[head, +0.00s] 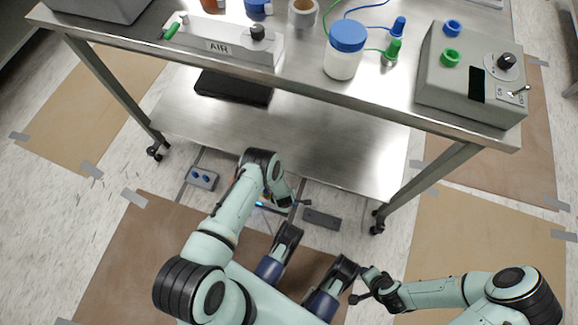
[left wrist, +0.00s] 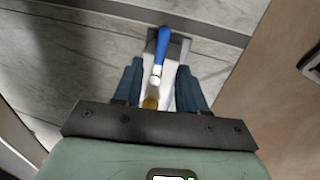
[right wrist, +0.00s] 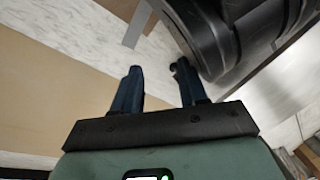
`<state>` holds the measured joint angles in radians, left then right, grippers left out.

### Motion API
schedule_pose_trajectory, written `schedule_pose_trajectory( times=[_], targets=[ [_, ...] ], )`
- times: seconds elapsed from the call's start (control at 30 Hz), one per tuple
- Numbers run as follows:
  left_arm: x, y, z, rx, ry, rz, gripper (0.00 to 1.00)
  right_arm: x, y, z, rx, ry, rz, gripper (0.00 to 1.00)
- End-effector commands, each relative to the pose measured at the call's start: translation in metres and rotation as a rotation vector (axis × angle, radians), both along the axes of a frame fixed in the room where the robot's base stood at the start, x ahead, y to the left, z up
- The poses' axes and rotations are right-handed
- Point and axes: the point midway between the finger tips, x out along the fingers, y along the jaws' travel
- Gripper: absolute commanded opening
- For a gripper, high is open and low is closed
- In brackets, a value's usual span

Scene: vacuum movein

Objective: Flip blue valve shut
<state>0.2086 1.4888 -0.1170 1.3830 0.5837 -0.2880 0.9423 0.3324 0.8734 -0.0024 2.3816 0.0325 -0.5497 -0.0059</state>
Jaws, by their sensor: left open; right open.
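The blue valve handle (left wrist: 163,45) shows in the left wrist view as a long lever ahead of my left gripper (left wrist: 160,72). Its white and brass-coloured body (left wrist: 152,98) lies between the two fingers, lower in the picture. The left gripper is open, and I cannot tell whether a finger touches the valve. In the head view my left arm reaches down by the table's lower shelf, and a small blue piece (head: 261,205) shows beside its wrist; the rest is hidden. My right gripper (right wrist: 159,70) is open and empty, low on the right.
A steel table (head: 290,125) with a lower shelf (head: 325,150) stands ahead. A jar with a blue lid (head: 346,50), an AIR box (head: 217,46) and a grey control box (head: 465,80) stand on top. A small box with blue knobs (head: 202,178) lies on the floor.

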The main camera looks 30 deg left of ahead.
Motion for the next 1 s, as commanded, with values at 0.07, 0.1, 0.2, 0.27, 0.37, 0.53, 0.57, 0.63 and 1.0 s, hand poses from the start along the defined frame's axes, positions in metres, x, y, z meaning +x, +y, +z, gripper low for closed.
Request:
schedule_pose_trajectory(
  times=[0.07,0.1,0.2,0.27,0.37,0.53,0.57,0.63,1.0],
  targets=[
    [0.003,0.0,-0.014,0.0,-0.001,-0.001,0.41,-0.011,-0.001,-0.012,0.003,0.039,-0.002,0.43],
    [0.003,0.0,-0.019,-0.001,0.001,-0.001,0.41,-0.016,-0.002,-0.016,0.003,0.055,-0.005,0.43],
    [0.005,0.001,-0.027,0.0,-0.001,-0.001,0.41,-0.025,-0.004,-0.022,0.004,0.086,-0.007,0.43],
    [0.006,0.001,-0.03,0.0,-0.001,-0.001,0.41,-0.029,-0.004,-0.024,0.006,0.099,-0.008,0.43],
    [0.007,0.001,-0.033,0.0,-0.001,-0.001,0.41,-0.034,-0.004,-0.026,0.008,0.113,-0.008,0.43],
    [0.007,0.001,-0.033,-0.001,0.0,-0.001,0.41,-0.035,-0.005,-0.026,0.007,0.117,-0.009,0.43],
    [0.007,0.001,-0.033,-0.001,0.0,-0.001,0.41,-0.035,-0.005,-0.026,0.007,0.117,-0.009,0.43],
    [0.007,0.001,-0.033,-0.001,0.0,-0.001,0.41,-0.035,-0.005,-0.026,0.007,0.117,-0.009,0.43],
    [0.007,0.002,-0.033,0.0,0.0,-0.003,0.0,-0.034,-0.005,-0.026,0.007,0.114,-0.008,0.43]
  ],
)
